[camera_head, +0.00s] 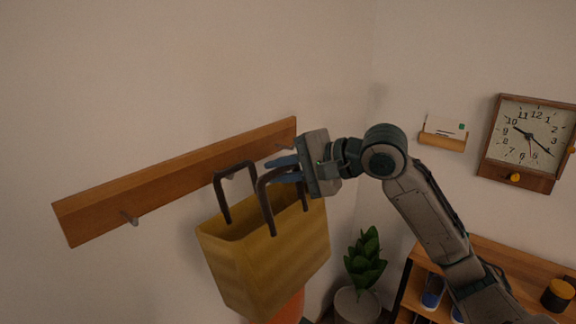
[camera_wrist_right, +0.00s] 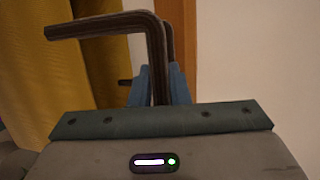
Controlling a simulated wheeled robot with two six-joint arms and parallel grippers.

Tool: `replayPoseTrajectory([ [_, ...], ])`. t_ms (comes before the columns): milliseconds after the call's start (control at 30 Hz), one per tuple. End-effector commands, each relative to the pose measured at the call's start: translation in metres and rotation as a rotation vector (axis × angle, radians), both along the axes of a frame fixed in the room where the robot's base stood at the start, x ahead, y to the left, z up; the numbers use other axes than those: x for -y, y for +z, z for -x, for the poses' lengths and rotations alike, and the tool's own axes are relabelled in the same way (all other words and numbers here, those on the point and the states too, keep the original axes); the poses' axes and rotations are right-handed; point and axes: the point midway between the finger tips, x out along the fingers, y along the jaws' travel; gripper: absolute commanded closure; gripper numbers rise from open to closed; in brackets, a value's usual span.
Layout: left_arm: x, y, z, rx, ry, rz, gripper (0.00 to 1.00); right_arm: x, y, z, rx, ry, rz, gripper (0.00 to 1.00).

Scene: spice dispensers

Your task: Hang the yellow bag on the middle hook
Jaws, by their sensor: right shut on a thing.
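The yellow bag (camera_head: 268,262) hangs below the wooden hook rail (camera_head: 180,182), with two dark brown handles standing up. My right gripper (camera_head: 284,168) comes from the right and its blue fingers are shut on a bag handle (camera_head: 266,200). In the wrist view the handle (camera_wrist_right: 156,55) passes between the blue fingers, with yellow cloth (camera_wrist_right: 60,75) at the left. The middle hook (camera_head: 230,177) is mostly hidden behind the rear handle, which is right at it. I cannot tell whether that handle is over the hook. My left gripper is out of view.
The left hook (camera_head: 129,218) is empty. The right hook (camera_head: 284,147) is just above my right gripper. A potted plant (camera_head: 365,262) and a wooden shelf (camera_head: 495,256) stand below at the right. A clock (camera_head: 528,133) hangs on the right wall.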

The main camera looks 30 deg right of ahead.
Motion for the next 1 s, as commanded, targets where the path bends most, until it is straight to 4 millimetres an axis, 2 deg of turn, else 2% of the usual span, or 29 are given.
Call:
replayPoseTrajectory([
  [500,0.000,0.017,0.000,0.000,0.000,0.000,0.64,-0.010,-0.005,-0.027,-0.001,0.001,-0.001,1.00],
  [1000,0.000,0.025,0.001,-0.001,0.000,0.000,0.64,-0.012,-0.019,-0.034,-0.001,0.000,0.000,1.00],
])
